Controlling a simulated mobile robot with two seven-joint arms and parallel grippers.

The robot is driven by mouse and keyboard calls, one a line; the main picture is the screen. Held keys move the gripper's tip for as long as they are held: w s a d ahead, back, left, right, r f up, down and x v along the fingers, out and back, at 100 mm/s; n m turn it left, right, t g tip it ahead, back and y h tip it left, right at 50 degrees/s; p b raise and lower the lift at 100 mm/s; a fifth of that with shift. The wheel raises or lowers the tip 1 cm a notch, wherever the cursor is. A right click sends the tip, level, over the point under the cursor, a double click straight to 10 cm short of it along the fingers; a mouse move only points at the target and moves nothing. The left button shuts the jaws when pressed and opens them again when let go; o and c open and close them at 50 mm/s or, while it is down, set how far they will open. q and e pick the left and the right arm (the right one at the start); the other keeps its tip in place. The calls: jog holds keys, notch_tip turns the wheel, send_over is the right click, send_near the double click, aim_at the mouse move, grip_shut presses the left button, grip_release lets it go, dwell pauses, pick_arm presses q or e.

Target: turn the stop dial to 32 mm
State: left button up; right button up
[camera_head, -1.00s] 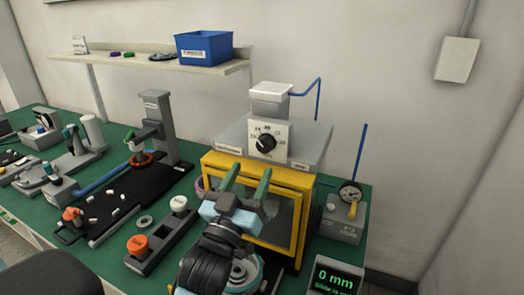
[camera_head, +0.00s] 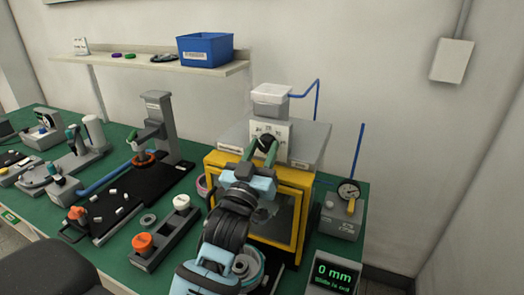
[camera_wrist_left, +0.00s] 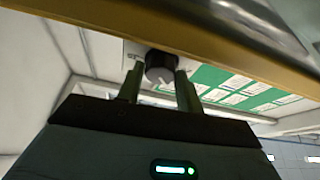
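The stop dial (camera_head: 267,141) is a black knob on a white scale plate (camera_head: 284,131), on the front of the grey head of the yellow-framed press. My left gripper (camera_head: 262,146) is at the dial, with its two green fingers pointing at it. In the left wrist view the dial (camera_wrist_left: 160,66) sits between the tips of the open fingers (camera_wrist_left: 158,78). A small gap shows beside the dial; firm contact cannot be made out. The fingers hide part of the scale. A display (camera_head: 334,272) reads 0 mm in green. My right gripper is not in view.
The yellow frame (camera_head: 292,178) lies just below my fingers; its bar crosses close in the wrist view. A grey block with orange and white knobs (camera_head: 166,240) is at the left. A blue bin (camera_head: 205,47) sits on the shelf.

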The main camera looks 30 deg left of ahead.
pick_arm(q)
jog(key=c, duration=0.5)
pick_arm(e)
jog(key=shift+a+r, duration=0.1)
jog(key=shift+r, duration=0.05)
